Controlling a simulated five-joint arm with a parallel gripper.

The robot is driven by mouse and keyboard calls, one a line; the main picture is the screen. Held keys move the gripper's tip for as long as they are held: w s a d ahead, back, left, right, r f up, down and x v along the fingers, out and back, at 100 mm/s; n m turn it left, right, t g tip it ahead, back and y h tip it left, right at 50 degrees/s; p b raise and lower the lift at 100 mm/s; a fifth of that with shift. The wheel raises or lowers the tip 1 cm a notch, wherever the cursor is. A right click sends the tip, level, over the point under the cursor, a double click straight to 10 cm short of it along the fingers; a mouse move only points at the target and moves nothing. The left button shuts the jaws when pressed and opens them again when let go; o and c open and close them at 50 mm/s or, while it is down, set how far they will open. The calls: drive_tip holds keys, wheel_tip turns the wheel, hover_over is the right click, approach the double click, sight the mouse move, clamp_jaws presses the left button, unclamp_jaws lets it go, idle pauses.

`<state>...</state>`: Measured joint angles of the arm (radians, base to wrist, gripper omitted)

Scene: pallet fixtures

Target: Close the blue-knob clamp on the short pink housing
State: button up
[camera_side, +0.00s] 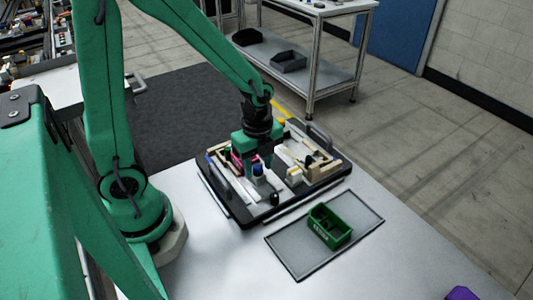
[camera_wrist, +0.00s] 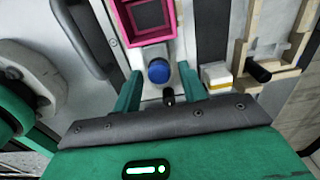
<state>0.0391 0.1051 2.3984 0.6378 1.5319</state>
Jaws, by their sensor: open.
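The blue knob (camera_wrist: 159,71) of the clamp shows in the wrist view just ahead of my gripper (camera_wrist: 168,84), roughly centred between its two green fingers. The fingers are apart and nothing is held. The pink housing (camera_wrist: 149,8) is a square open frame just beyond the knob, cut off by the top edge. A small black knob or pin (camera_wrist: 168,97) lies between the fingers. I cannot tell the clamp's position.
The dark pallet (camera_side: 241,217) holds wooden fixtures (camera_side: 322,168) on its right and a white-and-yellow block (camera_wrist: 215,76). A raised handle (camera_side: 319,136) stands at its far edge. A green bin (camera_side: 329,227) sits on a grey mat (camera_side: 291,262) in front. The white table around is mostly clear.

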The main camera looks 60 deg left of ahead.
drive_tip(key=shift+r, duration=2.95)
drive_tip(key=shift+r, duration=0.1)
drive_tip(key=shift+s+r+n, duration=0.15)
drive_tip(key=shift+r+n, duration=0.35)
drive_tip(key=shift+n, duration=0.1)
drive_tip(key=s+a+r+n+t, duration=0.1)
drive_tip(key=s+r+n+t, duration=0.4)
drive_tip(key=r+n, duration=0.6)
drive_tip(key=shift+s+n+t, duration=0.3)
drive_tip(key=shift+s+n, duration=0.35)
drive_tip(key=shift+n, duration=2.25)
